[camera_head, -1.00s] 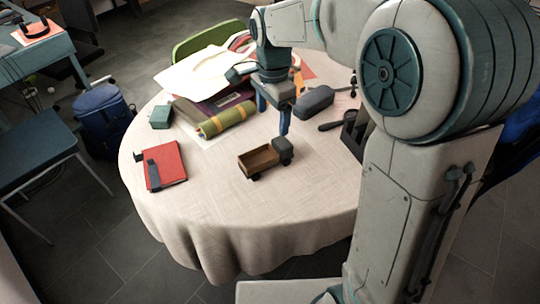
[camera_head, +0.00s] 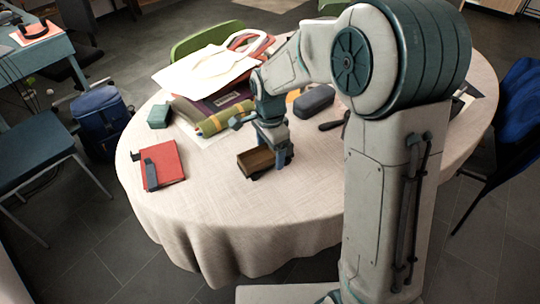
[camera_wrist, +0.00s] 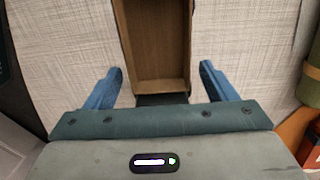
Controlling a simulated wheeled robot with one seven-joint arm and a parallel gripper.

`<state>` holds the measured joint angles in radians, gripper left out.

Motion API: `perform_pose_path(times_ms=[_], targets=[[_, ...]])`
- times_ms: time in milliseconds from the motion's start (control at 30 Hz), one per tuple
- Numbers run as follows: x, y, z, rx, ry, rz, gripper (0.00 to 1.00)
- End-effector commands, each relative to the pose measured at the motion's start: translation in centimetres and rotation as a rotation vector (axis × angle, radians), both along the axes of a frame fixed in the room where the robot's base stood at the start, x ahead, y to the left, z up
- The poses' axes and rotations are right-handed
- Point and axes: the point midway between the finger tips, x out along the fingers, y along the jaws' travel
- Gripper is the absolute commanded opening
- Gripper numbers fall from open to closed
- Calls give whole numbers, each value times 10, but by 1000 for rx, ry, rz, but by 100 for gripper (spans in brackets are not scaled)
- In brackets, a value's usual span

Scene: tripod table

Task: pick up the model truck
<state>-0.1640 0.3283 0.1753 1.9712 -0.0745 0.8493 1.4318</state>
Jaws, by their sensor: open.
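The model truck (camera_head: 256,161) stands on the round table with its open brown cargo bed to the left in the head view. Its dark cab is largely hidden behind my gripper (camera_head: 283,160). In the wrist view the truck's brown bed (camera_wrist: 157,45) runs up from between my gripper's two blue fingers (camera_wrist: 162,85). The fingers are open, one to each side of the truck with a gap on both sides. A dark part of the truck shows just in front of the palm; the rest of the cab is hidden under it.
The table (camera_head: 215,215) has a pale cloth, bare in front of the truck. A red book (camera_head: 168,165) lies to the left, a green roll (camera_head: 225,120) behind. A dark case (camera_head: 314,100) lies back right, a teal box (camera_head: 159,116) back left.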

Motion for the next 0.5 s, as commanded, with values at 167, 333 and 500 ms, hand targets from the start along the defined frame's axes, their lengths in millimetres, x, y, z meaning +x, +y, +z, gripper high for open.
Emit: perform_pose_path(times_ms=[167,333,500], targets=[[0,0,-5,0,-1,0,78],[0,0,-5,0,-1,0,64],[0,0,-5,0,-1,0,21]])
